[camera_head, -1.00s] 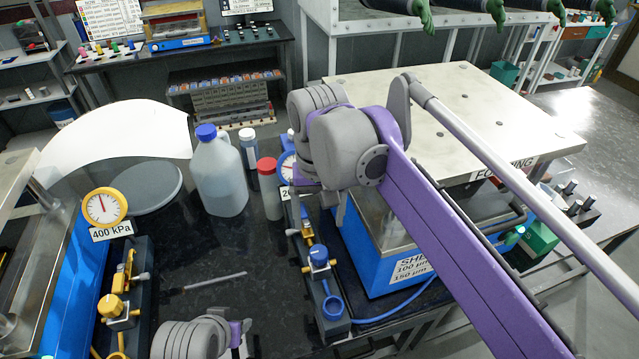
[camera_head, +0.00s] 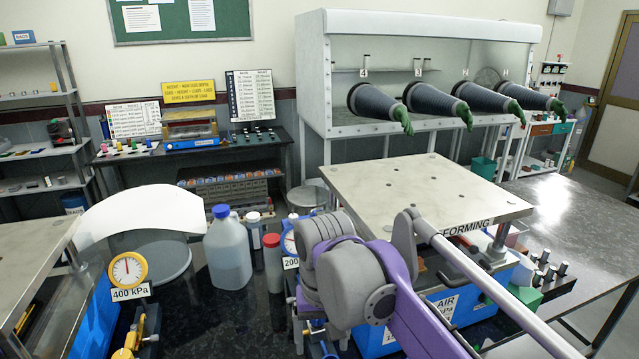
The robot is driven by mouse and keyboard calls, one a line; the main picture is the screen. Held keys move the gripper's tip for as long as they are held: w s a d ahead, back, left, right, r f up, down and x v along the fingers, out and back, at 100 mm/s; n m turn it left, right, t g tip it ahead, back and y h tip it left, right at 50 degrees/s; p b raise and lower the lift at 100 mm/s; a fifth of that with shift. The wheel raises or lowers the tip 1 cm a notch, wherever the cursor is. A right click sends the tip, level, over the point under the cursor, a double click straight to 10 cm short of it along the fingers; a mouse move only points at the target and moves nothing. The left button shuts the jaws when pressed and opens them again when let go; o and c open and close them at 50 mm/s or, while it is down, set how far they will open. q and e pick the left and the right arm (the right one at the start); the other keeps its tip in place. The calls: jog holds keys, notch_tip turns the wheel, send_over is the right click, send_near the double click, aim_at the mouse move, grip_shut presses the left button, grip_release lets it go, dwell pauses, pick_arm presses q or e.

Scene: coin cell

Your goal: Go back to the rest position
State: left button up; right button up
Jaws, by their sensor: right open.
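My right arm comes in from the lower right, with purple links and grey rounded joints. My right gripper (camera_head: 309,294) is at the arm's far end, beside the blue press at the right; its jaws are open and the wrist hides most of them. I see nothing held in it. My left gripper and left arm are out of view.
The forming press plate (camera_head: 400,195) lies behind my right arm. A yellow gauge (camera_head: 129,270) stands at the left. A glove box (camera_head: 420,40) is at the back.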

jog(key=s+d+f+t, duration=0.2)
jog(key=s+d+f, duration=0.4)
jog(key=d+f, duration=0.2)
jog(key=s+d+f+m+t, duration=0.1)
jog(key=s+d+f+t, duration=0.2)
jog(key=s+d+f, duration=0.3)
jog(key=d+f, duration=0.3)
jog(key=shift+s+d+f, duration=0.2)
jog(key=shift+s, duration=0.2)
dwell(1.1)
